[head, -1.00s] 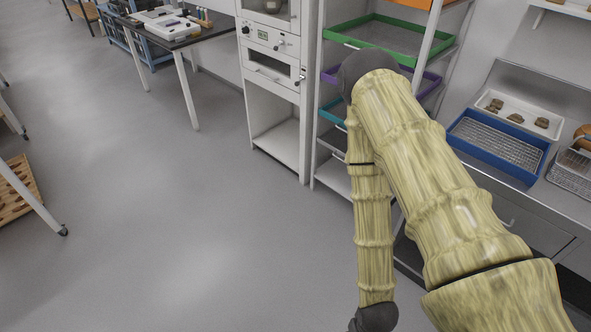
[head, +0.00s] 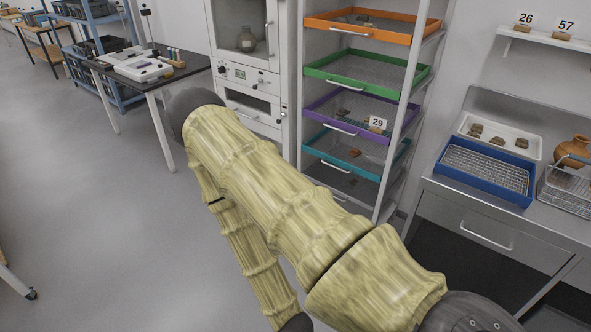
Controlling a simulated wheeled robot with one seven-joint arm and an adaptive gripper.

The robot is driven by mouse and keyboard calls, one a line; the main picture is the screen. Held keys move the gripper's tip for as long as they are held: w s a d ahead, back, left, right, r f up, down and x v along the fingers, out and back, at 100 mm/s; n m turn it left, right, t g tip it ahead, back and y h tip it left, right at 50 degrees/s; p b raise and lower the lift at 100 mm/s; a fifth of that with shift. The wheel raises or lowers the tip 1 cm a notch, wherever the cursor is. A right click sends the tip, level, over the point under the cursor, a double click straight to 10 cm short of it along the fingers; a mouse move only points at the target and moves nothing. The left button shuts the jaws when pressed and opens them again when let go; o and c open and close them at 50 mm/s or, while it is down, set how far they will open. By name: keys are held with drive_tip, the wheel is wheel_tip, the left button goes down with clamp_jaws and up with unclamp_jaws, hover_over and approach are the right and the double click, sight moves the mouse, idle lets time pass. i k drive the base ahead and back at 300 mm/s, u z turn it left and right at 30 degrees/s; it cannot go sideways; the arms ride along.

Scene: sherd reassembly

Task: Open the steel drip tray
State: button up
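A tall rack holds pull-out trays with orange, green, purple and teal rims. Below the teal tray (head: 318,154) is a grey, steel-looking tray (head: 345,186) with a small pale handle at its front. It looks pushed in, and I take it for the steel drip tray, though nothing marks it. My arm reaches across the middle of the head view and bends down out of the bottom edge. My gripper is out of view.
A steel bench (head: 440,185) at right has a handled drawer (head: 480,232), a blue tray (head: 446,173), a white tray of sherds (head: 511,153) and a wire basket (head: 562,200). A white cabinet (head: 283,75) stands left of the rack. The left floor is largely open.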

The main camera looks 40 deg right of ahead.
sight(360, 190)
drive_tip(key=z, duration=0.05)
drive_tip(key=i, duration=0.7)
drive_tip(key=z, duration=0.65)
drive_tip(key=i, duration=0.4)
drive_tip(key=z, duration=0.3)
